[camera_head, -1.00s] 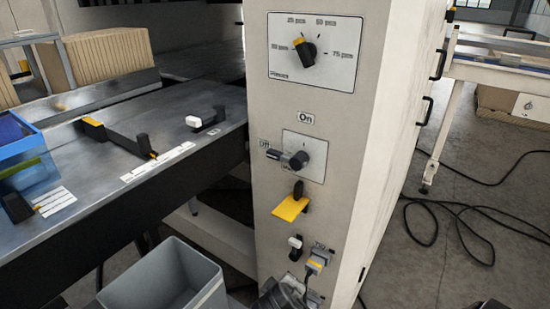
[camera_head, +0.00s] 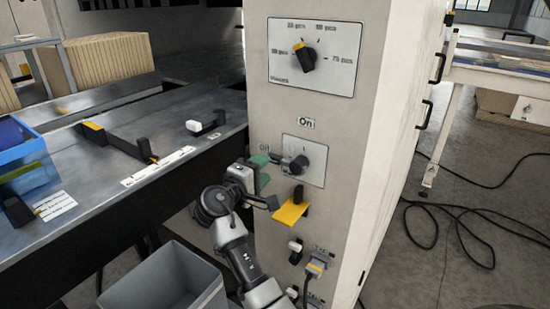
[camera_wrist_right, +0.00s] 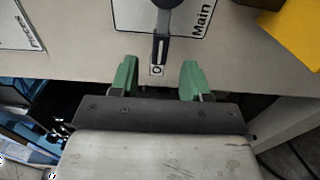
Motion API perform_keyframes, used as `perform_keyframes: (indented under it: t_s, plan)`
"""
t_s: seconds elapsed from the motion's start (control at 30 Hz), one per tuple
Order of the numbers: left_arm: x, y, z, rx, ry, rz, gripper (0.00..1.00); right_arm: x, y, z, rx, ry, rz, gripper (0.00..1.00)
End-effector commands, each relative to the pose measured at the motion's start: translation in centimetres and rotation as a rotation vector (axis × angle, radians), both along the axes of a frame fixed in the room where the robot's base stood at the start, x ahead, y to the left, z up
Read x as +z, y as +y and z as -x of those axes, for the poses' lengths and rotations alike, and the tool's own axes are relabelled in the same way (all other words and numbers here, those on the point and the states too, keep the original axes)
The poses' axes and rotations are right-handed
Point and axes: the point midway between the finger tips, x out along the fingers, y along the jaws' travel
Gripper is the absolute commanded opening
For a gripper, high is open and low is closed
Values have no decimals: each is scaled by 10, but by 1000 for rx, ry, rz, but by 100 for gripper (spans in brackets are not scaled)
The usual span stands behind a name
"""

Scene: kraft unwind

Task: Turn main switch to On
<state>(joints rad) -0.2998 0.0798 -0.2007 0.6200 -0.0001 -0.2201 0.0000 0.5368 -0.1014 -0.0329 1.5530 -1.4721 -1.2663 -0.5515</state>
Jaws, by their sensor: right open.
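The main switch (camera_head: 298,164) is a dark rotary handle on a pale plate on the front of the machine cabinet. An "On" label (camera_head: 306,123) sits above the plate. The handle points left, toward the "Off" side. In the right wrist view, the handle (camera_wrist_right: 160,48) points down toward an "O" mark, beside the word "Main". My right gripper (camera_head: 264,170) is open just left of the plate. In the wrist view, its green fingers (camera_wrist_right: 158,80) stand apart on either side of the handle's end, with gaps on both sides. My left gripper is not in view.
A yellow lever (camera_head: 291,211) juts out just below the switch, close to my right gripper. A speed dial (camera_head: 305,57) is above. A grey bin (camera_head: 165,280) stands below left. A metal table (camera_head: 100,165) with a blue crate (camera_head: 28,172) is on the left.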

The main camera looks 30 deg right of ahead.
Motion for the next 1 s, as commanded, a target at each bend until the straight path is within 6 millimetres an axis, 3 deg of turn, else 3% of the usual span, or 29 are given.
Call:
perform_keyframes:
  t_s: [0.1, 0.3, 0.73, 1.0]
  plan:
    - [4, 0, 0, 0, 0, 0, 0, 1, -23, -9, -2, 1, 1, 47]
    - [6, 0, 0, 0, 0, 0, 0, 1, -48, -19, -1, 0, 0, 47]
    - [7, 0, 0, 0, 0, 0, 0, 0, -57, -23, 1, -1, -3, 47]
    - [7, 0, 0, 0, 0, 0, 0, 0, -57, -23, 1, -1, -3, 5]
